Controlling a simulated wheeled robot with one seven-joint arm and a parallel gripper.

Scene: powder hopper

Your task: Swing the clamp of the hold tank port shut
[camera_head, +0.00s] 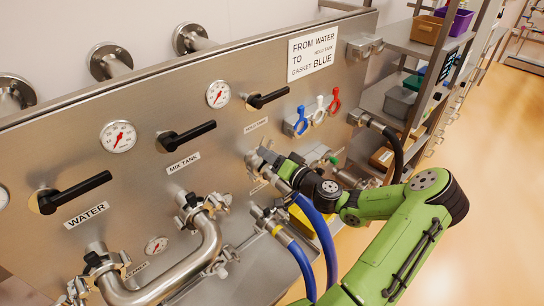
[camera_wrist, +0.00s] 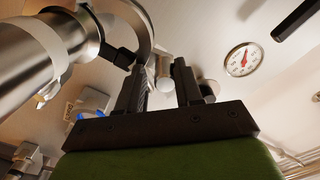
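The hold tank port (camera_head: 255,163) is on the steel panel, below a handle valve at the panel's right part; my gripper and wrist cover much of it. My gripper (camera_head: 268,158) is at this port. In the wrist view my gripper (camera_wrist: 160,88) has its two dark fingers apart. A small pale metal cylinder (camera_wrist: 164,76) shows in the gap between them; I cannot tell whether it is touched. A large steel pipe (camera_wrist: 35,65) with a curved clamp band (camera_wrist: 138,18) fills the upper left, close to the left finger. The clamp's exact position is unclear.
The bent steel pipe (camera_head: 205,240) joins ports at the left. Blue hoses (camera_head: 318,232) hang beside my arm. Coloured gaskets (camera_head: 318,112) hang on the panel under a sign (camera_head: 313,53). Shelves with bins (camera_head: 400,102) stand at the right; floor beyond is clear.

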